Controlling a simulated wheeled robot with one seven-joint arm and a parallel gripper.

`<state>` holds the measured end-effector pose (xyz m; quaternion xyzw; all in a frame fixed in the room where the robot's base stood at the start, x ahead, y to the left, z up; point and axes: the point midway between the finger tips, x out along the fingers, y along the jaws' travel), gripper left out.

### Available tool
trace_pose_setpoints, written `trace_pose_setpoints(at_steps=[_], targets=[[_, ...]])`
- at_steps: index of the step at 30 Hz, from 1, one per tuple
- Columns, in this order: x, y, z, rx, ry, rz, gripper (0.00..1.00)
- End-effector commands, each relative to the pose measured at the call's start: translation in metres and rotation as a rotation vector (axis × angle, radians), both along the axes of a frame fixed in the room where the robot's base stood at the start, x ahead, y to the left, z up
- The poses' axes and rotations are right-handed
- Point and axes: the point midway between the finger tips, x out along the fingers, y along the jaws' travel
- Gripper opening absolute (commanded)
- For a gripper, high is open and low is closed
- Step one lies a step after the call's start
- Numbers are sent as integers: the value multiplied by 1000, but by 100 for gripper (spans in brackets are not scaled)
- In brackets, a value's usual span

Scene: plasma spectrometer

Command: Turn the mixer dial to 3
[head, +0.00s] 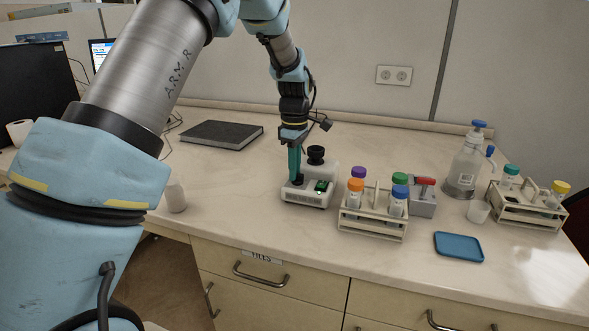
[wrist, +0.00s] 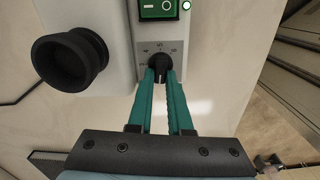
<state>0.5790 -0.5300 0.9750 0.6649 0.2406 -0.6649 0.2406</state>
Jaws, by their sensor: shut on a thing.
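The mixer (head: 312,190) is a small white device on the bench with a black round cup on top and a green switch on its front. In the wrist view, the mixer body (wrist: 118,20) fills the upper left. Its black dial (wrist: 158,62) sits below the green switch (wrist: 160,9), with small scale marks around it. My gripper (wrist: 159,75) has its teal fingers closed on the dial from both sides. In the head view, my gripper (head: 296,180) points down at the mixer's left side.
A rack of capped tubes (head: 373,226) stands close to the right of the mixer, with a grey block with a red top (head: 423,198) behind it. A blue tray (head: 459,247) lies farther right. A dark notebook (head: 222,134) lies behind left. The bench left of the mixer is mostly clear.

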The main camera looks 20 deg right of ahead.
Motion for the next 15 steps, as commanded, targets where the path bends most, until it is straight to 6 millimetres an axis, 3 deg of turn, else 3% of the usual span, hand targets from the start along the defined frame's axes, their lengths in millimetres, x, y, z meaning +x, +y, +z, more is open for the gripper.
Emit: trace_pose_setpoints(at_steps=[15], targets=[[1, -5, 0, -2, -1, -490, 0]])
